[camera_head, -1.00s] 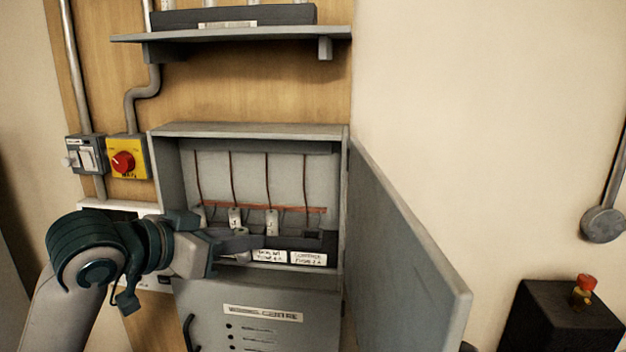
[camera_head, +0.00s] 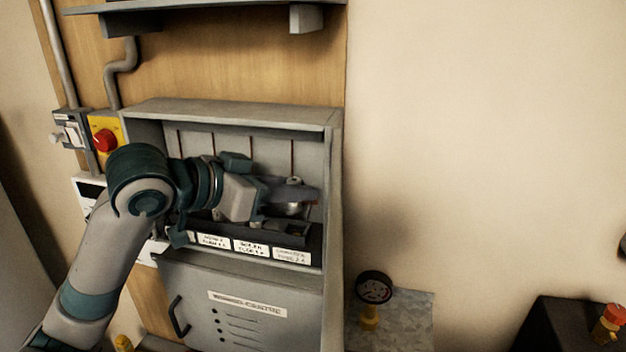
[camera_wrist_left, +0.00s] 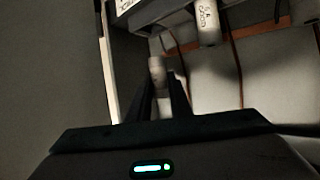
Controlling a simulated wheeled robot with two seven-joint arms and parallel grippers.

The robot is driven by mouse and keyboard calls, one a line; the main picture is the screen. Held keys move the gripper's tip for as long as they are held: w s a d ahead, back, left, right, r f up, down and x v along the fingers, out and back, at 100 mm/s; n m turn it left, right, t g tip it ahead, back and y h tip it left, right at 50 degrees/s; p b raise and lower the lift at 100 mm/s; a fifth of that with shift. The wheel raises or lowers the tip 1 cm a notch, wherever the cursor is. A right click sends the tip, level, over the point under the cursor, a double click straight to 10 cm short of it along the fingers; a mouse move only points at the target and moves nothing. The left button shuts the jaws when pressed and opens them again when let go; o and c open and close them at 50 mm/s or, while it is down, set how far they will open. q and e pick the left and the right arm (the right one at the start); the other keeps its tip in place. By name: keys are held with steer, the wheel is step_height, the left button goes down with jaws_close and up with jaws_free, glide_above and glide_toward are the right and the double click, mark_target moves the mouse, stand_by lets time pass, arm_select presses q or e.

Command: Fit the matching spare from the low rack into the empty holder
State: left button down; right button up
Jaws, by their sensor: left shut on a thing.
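My left gripper (camera_head: 296,193) reaches into the open grey cabinet from the left, and its fingers are shut on a pale cylindrical fuse (camera_head: 294,209). The fuse shows above and below the fingers, roughly upright, above the right part of the dark holder row (camera_head: 265,234). In the left wrist view the held fuse (camera_wrist_left: 157,72) sits between the dark fingers. Another white fuse with handwriting (camera_wrist_left: 208,22) stands beside it, apart from the fingers. The arm and gripper hide most of the holders. I cannot see my right gripper, and the low rack cannot be made out.
The cabinet (camera_head: 230,111) has side walls and a top close around the gripper. White labels (camera_head: 251,246) line the holder row's front. A shelf (camera_head: 190,8) juts out above.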

mark_target(289, 206)
arm_select(q)
steer(key=shift+w+d, duration=0.15)
steer(key=shift+d, duration=0.05)
steer(key=shift+a, duration=0.1)
steer(key=shift+a+r, duration=0.1)
steer(key=shift+a, duration=0.05)
steer(key=shift+f, duration=0.25)
steer(key=shift+f, duration=0.1)
steer(key=shift+f, duration=1.15)
steer(key=shift+f, duration=0.2)
steer(key=shift+f+b, duration=0.45)
steer(key=shift+f, duration=0.6)
stand_by(0.8)
steer(key=c, duration=1.5)
jaws_free()
steer(key=shift+c, duration=0.2)
